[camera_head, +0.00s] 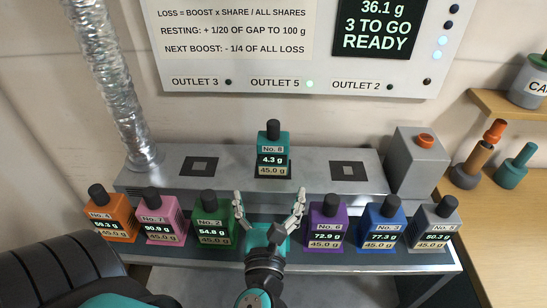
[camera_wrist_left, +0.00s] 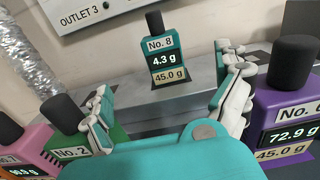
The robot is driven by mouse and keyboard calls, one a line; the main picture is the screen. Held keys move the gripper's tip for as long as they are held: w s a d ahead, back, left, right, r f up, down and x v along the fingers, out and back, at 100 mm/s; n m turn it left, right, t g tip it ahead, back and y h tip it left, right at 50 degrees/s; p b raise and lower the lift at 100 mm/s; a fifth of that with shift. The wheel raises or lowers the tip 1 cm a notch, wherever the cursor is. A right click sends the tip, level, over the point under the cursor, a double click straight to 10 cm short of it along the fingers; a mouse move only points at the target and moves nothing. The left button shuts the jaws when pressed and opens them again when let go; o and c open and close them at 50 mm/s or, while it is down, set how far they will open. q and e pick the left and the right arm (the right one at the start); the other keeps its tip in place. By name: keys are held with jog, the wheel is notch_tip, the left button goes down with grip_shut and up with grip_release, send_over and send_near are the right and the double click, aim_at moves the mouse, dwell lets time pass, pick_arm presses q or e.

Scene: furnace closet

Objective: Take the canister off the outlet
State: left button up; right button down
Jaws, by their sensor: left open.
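A teal canister with a black cap, labelled No. 8 (camera_head: 272,142), stands upright on the middle outlet, below the sign OUTLET 5. It reads 4.3 g and 45.0 g. It also shows at the top middle of the left wrist view (camera_wrist_left: 158,50). My left gripper (camera_head: 269,202) is open and empty in front of and below this canister, between the green and purple canisters. Its two fingers also show spread apart in the left wrist view (camera_wrist_left: 168,98), with the No. 8 canister beyond them and untouched. My right gripper is not in view.
On the front shelf stand orange (camera_head: 110,219), pink (camera_head: 160,219), green (camera_head: 213,222), purple (camera_head: 326,224), blue (camera_head: 381,224) and grey (camera_head: 433,226) canisters. Empty outlets lie left (camera_head: 199,166) and right (camera_head: 349,171). A grey box with an orange button (camera_head: 416,160) and a silver duct (camera_head: 115,80) flank them.

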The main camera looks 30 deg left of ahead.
aim_at(273, 150)
pick_arm(q)
jog(key=p+x, duration=0.3)
jog(key=x, duration=0.8)
jog(key=shift+w+a+r+p, duration=0.1)
jog(key=shift+w+r+p, duration=0.1)
jog(key=shift+w+p, duration=0.2)
jog(key=p+x, duration=0.1)
jog(key=x, duration=0.4)
jog(key=shift+a+p, duration=0.15)
jog(key=shift+p, duration=0.15)
jog(key=shift+w+a+f, duration=0.15)
jog(key=shift+w, duration=0.1)
jog(key=shift+s, duration=0.1)
jog(key=c, duration=1.4)
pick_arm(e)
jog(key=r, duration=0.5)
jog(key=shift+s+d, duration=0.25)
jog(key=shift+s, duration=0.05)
pick_arm(q)
jog(key=shift+c, duration=0.2)
